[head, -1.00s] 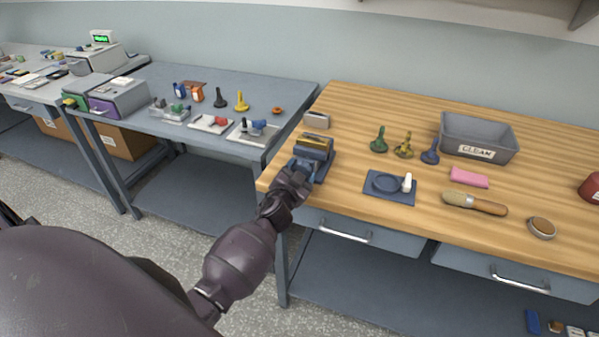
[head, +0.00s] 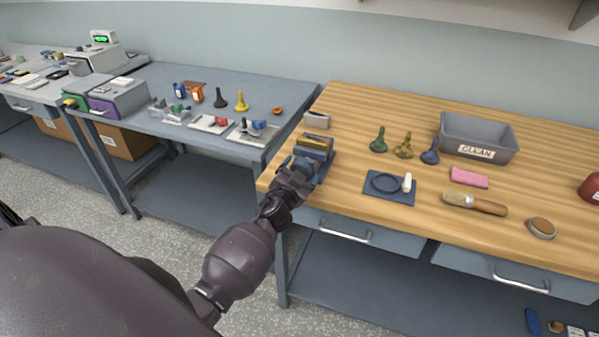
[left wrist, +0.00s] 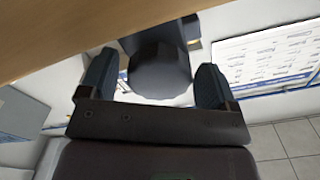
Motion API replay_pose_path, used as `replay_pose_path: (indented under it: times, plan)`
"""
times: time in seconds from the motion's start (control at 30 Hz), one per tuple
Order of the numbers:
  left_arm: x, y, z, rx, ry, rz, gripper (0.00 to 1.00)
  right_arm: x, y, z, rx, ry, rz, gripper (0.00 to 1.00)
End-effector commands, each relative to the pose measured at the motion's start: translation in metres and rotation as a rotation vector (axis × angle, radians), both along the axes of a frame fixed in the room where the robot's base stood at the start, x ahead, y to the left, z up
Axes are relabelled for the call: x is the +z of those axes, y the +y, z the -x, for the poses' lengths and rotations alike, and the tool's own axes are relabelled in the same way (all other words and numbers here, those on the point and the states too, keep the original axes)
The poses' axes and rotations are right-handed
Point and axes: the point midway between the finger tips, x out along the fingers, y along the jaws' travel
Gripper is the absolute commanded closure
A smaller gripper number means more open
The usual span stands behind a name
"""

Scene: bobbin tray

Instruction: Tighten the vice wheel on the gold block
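The gold block (head: 316,141) sits in the jaws of the blue-grey vice (head: 325,165) at the left front corner of the wooden bench. My left gripper (head: 290,165) is at the vice's near side and hides the wheel in the head view. In the left wrist view the round dark vice wheel (left wrist: 160,72) lies between the two fingers of my left gripper (left wrist: 155,85). The fingers are spread, with a clear gap on the left and a small one on the right. My right gripper is in neither view.
A small grey box (head: 317,120) stands behind the vice. A blue tray (head: 376,195) with a ring and white peg lies to its right, with stamps, a grey bin (head: 478,136), pink cloth and brush beyond. A grey table (head: 210,83) stands to the left.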

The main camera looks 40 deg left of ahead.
Motion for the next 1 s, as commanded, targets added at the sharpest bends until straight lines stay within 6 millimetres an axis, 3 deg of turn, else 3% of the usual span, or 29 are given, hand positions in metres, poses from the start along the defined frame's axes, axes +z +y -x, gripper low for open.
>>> replay_pose_path:
  times: [0.43, 1.0]
  plan:
    - [-0.001, -0.002, 0.009, 0.000, 0.001, 0.003, 0.14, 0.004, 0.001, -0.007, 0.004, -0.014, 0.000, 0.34]
    - [-0.001, -0.022, 0.093, 0.000, 0.001, 0.003, 0.14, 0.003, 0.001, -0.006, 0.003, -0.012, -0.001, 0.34]
